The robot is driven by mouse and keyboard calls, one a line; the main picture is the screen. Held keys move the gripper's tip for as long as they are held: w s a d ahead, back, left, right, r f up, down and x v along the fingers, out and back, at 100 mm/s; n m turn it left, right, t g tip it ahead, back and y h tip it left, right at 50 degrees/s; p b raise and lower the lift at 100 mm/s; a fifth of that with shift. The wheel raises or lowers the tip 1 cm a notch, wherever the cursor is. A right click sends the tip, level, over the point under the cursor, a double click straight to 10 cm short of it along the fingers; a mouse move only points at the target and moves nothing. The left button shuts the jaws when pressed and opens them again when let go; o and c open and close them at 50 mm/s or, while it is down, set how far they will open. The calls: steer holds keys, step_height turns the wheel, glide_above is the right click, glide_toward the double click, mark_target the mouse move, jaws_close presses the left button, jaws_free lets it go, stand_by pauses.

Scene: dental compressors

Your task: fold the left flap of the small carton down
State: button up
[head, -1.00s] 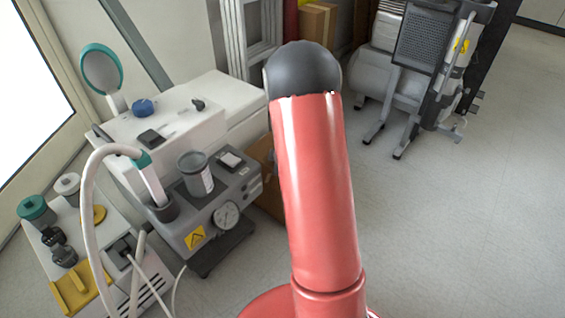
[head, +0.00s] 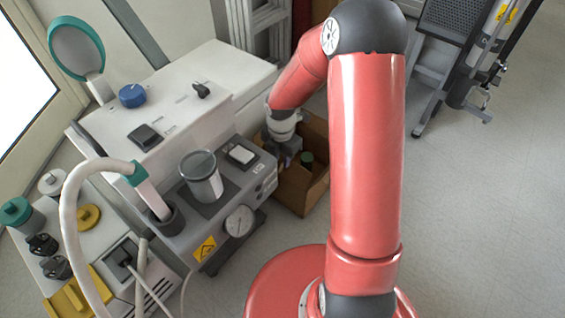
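The small carton (head: 303,192) is a brown cardboard box on the floor, between the grey device and my red arm. Its top is at least partly open, and a dark cylinder with a green top (head: 307,159) shows inside. My gripper (head: 283,158) is at the carton's left side, near the upper left edge, close to the grey device. I cannot tell whether it touches the left flap. The fingers are small and dark here, so their opening is unclear. The left flap is hidden or not distinguishable behind my gripper, and my arm covers the carton's right side.
The grey device with a gauge (head: 239,221) stands just left of the carton. A white cabinet (head: 165,105) is behind it. A white hose (head: 75,215) arches at the left. A wheeled machine (head: 450,50) stands at the upper right. The floor (head: 480,220) at right is clear.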

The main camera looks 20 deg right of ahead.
steer(key=shift+f, duration=1.35)
jaws_close()
steer(key=shift+d+r, duration=0.1)
